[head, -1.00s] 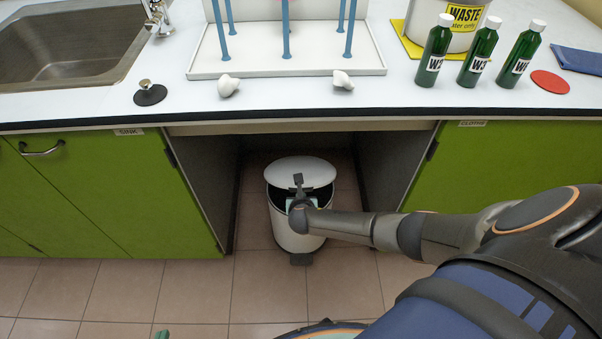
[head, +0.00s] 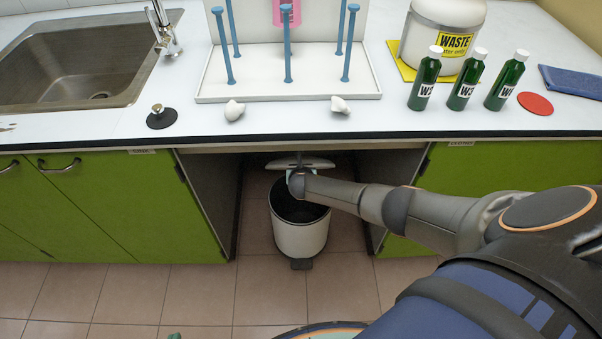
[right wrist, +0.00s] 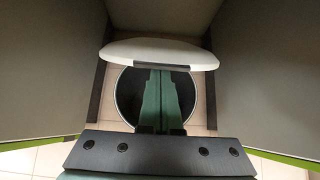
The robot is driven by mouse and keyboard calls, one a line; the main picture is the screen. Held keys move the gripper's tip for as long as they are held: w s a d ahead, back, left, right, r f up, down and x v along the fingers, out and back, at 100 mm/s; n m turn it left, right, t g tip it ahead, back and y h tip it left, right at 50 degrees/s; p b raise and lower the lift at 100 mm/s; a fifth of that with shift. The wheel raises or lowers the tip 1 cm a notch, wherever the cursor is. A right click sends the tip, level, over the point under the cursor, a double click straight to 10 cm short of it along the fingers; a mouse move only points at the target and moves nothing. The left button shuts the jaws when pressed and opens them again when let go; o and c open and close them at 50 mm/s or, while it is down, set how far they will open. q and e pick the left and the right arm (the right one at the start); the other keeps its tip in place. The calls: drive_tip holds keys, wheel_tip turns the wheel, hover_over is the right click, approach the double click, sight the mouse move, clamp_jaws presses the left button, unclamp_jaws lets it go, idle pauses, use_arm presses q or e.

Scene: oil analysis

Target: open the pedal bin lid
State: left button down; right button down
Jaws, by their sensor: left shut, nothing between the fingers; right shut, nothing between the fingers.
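The white pedal bin (head: 300,235) stands on the floor in the open bay under the counter, its dark inside showing. Its white lid (head: 318,163) is raised at the back of the rim, seen nearly edge-on under the counter. The dark pedal (head: 301,264) is at the bin's front foot. In the right wrist view the lid (right wrist: 158,50) lies beyond the round bin opening (right wrist: 126,98). My right gripper (right wrist: 160,72) is shut and empty over the opening, its fingertips at the lid's dark near edge. Only a green tip of my left gripper (head: 174,336) shows, at the bottom edge.
Green cabinets (head: 110,205) and grey side walls flank the bay closely. The counter front edge (head: 300,140) passes just above the lid. On the counter are a sink (head: 80,60), a peg rack (head: 290,88), green bottles (head: 463,80) and a waste container (head: 440,35).

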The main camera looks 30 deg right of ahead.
drive_tip(key=shift+w+d+r, duration=0.45)
drive_tip(key=shift+w+r, duration=0.1)
drive_tip(key=shift+w, duration=0.1)
drive_tip(key=shift+w+d+r, duration=0.4)
drive_tip(key=shift+w+r, duration=0.1)
drive_tip(key=shift+w, duration=0.15)
